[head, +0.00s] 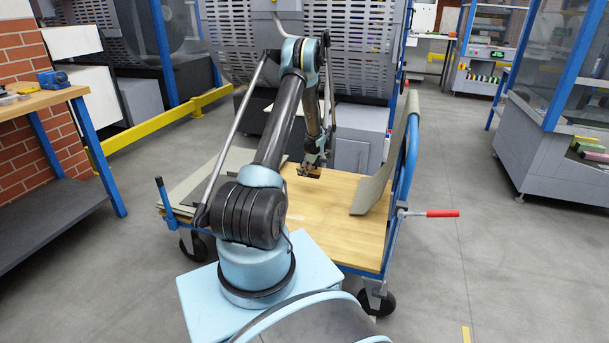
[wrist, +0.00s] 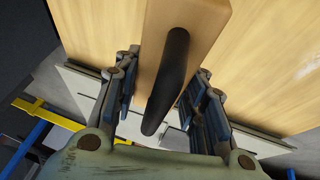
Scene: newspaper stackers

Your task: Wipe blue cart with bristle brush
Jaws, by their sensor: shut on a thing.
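The blue cart has a wooden deck (head: 335,225), a blue frame and wheels, and it stands in front of me. My gripper (head: 313,164) points down at the far part of the deck. In the wrist view my gripper (wrist: 166,98) is shut on the brush (wrist: 155,50), a pale wooden block with a long dark part along its middle. The fingers lie on both sides of the block. The brush is small and dark in the head view, and I cannot tell if it touches the deck. Its bristles cannot be made out.
Grey boards (head: 372,192) lean at the deck's right side, and flat grey sheets (head: 190,190) lie at its left. A red-handled lever (head: 440,213) sticks out right. A workbench (head: 45,98) stands left, a yellow rail (head: 150,132) behind it.

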